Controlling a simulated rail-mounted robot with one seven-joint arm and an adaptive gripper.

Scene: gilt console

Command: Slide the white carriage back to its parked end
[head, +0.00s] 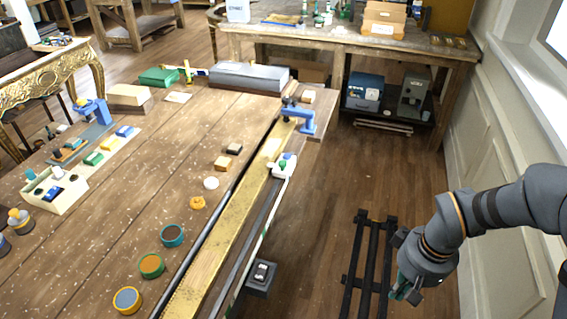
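The white carriage (284,167) sits on a narrow rail (252,232) along the right edge of the wooden table. It carries a small green knob and a blue part on top. It is near the far end of the rail, a little in front of a blue clamp (301,119). My gripper (402,291) hangs at the lower right, over the floor, well to the right of and nearer than the carriage. It points down and touches nothing that I can see. Its fingers are small and partly hidden, so their opening is unclear.
A brass-coloured strip (215,250) runs beside the rail. A black box (262,278) sits by the rail's near part. Several round tins, including a teal one (172,236), stand left of the strip. A black rack (368,265) lies on the floor between table and gripper.

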